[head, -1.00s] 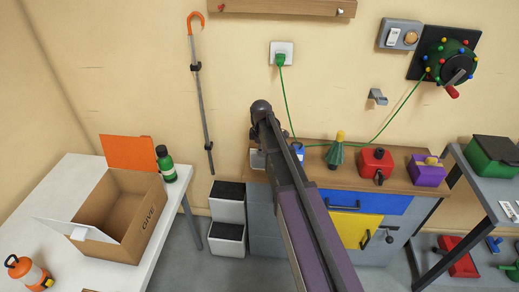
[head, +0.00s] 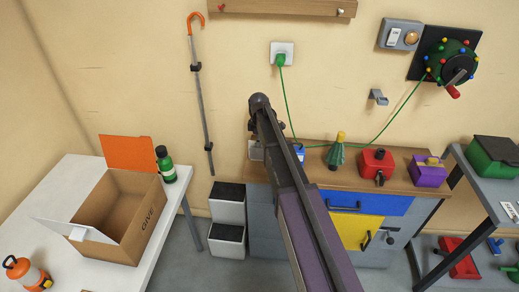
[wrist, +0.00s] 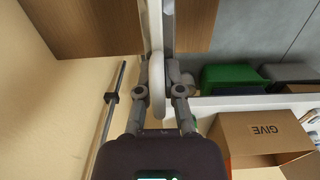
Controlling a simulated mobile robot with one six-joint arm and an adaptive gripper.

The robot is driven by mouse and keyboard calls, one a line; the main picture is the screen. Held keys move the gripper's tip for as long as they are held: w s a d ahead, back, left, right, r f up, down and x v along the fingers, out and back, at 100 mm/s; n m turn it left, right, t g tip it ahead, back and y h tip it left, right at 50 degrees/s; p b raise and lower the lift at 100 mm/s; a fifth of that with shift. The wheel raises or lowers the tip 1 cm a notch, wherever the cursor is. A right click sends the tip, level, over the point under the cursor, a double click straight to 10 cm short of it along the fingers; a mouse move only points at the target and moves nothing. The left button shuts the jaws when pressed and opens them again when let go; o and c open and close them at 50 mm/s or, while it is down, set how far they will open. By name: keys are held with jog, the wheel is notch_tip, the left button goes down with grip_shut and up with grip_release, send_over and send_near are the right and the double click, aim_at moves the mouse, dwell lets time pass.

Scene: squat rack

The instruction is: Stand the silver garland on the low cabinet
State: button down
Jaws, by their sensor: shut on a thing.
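The low cabinet (head: 399,179) has a wooden top and grey, blue and yellow fronts, and stands against the wall in the head view. In the wrist view my gripper (wrist: 158,80) is shut on a pale, silvery-white thing with a rounded edge, the silver garland (wrist: 157,42), seen nearly edge-on. The garland runs up out of the top of that picture, in front of a brown wooden surface (wrist: 75,25). In the head view my arm covers most of the gripper and the garland, over the cabinet's left end. I cannot tell whether the garland touches the top.
A cane (head: 200,105) hangs left; an open carton (head: 120,215) is on a white table.

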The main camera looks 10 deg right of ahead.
aim_at(259, 149)
jog(key=shift+s+f+b, duration=0.1)
jog(key=shift+f+b, duration=1.3)
jog(key=shift+f, duration=0.35)
jog(key=shift+f, duration=0.1)
jog(key=c, duration=0.8)
grip_release()
jog(key=shift+o, duration=0.2)
jog(key=shift+r, duration=0.2)
notch_tip(259, 149, up, 12)
jog(key=p, duration=1.2)
jog(key=s+m, duration=1.4)
jog(key=s, duration=1.5)
jog(key=shift+d, duration=0.15)
